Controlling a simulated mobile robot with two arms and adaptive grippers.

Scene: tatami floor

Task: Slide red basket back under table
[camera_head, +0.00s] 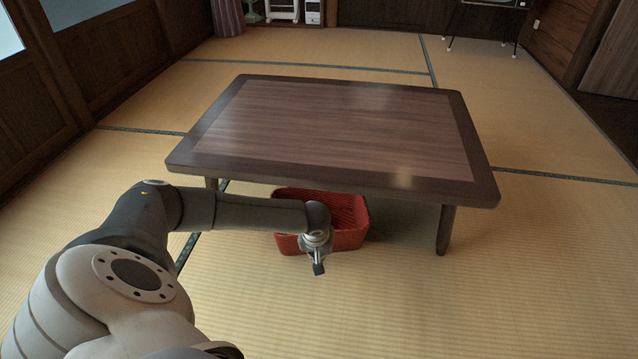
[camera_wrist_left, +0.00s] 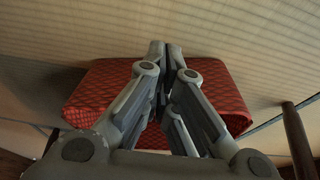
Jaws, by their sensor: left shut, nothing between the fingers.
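The red basket (camera_head: 350,238) stands on the tatami under the near edge of the low wooden table (camera_head: 330,179). My left arm reaches across from the left, and my left gripper (camera_head: 318,268) is in front of the basket, pointing down. In the left wrist view the basket (camera_wrist_left: 100,98) lies behind the gripper (camera_wrist_left: 165,45), whose fingers are shut and empty. I cannot tell whether the gripper touches the basket. My right gripper is not in view.
The table's near right leg (camera_head: 446,230) and near left leg (camera_head: 211,183) stand on either side of the basket. The tatami floor in front and to the right is clear. A wooden wall runs along the left.

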